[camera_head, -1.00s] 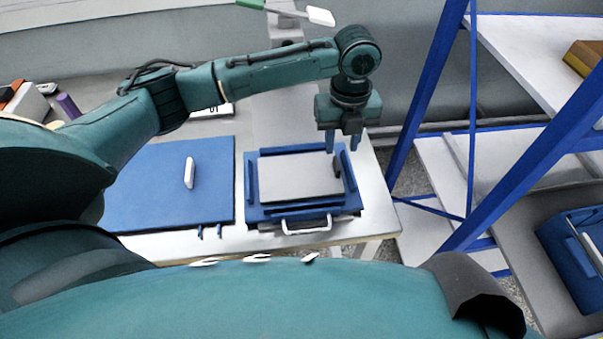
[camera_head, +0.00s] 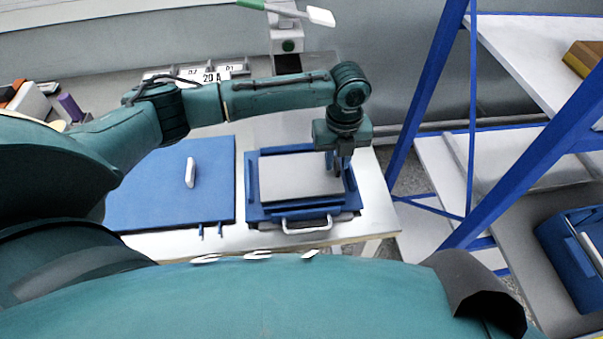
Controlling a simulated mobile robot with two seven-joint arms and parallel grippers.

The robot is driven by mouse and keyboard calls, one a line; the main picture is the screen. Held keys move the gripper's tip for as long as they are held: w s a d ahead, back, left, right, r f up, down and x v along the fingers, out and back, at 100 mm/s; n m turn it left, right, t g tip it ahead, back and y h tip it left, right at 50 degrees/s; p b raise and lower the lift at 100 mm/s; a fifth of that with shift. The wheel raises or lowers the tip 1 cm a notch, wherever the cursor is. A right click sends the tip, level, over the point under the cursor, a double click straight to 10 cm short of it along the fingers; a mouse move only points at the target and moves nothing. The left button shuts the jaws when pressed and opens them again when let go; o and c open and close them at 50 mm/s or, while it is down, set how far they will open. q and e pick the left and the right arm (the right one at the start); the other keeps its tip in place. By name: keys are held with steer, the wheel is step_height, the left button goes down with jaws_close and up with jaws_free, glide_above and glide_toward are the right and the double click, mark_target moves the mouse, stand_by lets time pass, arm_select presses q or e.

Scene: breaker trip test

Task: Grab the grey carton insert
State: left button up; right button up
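The grey carton insert (camera_head: 292,180) is a flat light-grey panel lying inside an open blue case (camera_head: 252,205) on the bench. My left gripper (camera_head: 338,172) points down at the insert's right edge, where a dark notch showed earlier. Its fingertips overlap that edge in the camera_head view. The fingers look close together, but I cannot tell whether they are apart or touch the insert. My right gripper is not in view.
A blue panel (camera_head: 155,200) with a white handle lies left of the case. The case's white handle (camera_head: 306,226) faces the front. A blue-framed shelf (camera_head: 420,100) stands close on the right. A device with a green-and-white lever (camera_head: 288,35) stands behind.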

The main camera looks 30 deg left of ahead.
arm_select(q)
jaws_close()
steer(key=shift+r, duration=0.15)
